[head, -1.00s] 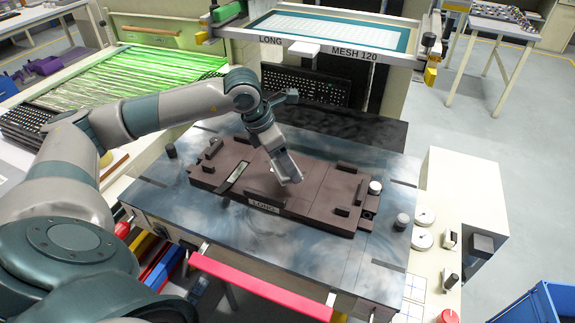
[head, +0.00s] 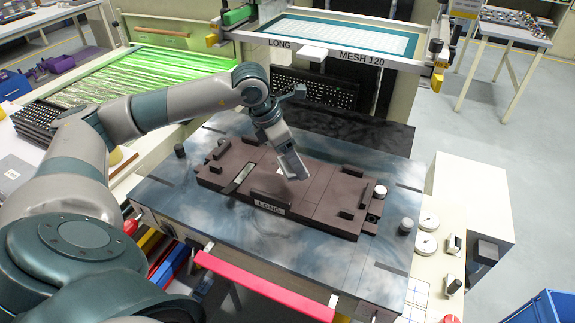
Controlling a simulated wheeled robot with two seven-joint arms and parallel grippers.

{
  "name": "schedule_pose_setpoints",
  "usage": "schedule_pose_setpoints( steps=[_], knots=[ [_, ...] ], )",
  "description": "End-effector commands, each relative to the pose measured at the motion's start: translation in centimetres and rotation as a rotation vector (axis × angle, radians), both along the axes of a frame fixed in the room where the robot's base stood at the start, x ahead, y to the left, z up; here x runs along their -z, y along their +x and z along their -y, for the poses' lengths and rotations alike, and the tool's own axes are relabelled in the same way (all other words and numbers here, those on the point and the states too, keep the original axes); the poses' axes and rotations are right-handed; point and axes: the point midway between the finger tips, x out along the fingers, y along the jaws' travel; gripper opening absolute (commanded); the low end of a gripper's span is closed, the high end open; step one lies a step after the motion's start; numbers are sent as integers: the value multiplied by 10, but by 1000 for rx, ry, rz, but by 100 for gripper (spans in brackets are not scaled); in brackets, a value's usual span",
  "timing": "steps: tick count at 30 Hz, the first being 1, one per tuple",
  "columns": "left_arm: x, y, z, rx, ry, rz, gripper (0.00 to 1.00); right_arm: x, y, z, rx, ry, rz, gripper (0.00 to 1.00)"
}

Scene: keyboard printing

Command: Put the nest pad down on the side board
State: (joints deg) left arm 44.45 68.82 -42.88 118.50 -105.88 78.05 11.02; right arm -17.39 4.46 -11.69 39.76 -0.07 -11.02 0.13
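A dark brown slab (head: 322,195) marked LONG, which looks like the nest pad, lies on the blue-grey machine table (head: 165,195). It carries several raised blocks and a narrow slot with a pale strip at its left. My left gripper (head: 294,172) points down over the middle of the slab. I cannot tell whether its fingers touch the slab or hold any part of it, nor how wide they stand. No surface is marked as the side board; a pale ledge (head: 128,172) runs along the table's left. My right gripper is not in view.
A print frame (head: 340,60) marked LONG and MESH 120 hangs behind the slab. Black posts (head: 406,226) stand on the table near the slab. A red bar (head: 262,286) runs along the front. A cream control panel (head: 470,190) with knobs is at the right.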

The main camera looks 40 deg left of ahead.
Motion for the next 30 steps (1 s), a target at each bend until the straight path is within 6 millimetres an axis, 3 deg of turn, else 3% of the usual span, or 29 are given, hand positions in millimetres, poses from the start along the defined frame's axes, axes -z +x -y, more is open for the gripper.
schedule_pose_setpoints(
  steps=[5,11,17,30],
  knots=[
    [-1,-1,6,41,-2,0,49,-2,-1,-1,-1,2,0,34],
    [-2,-4,30,224,-1,2,49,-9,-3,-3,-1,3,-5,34],
    [-5,-14,70,561,-2,2,49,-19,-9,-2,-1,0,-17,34],
    [-28,-50,153,1507,3,0,49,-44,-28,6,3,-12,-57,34]
  ],
)
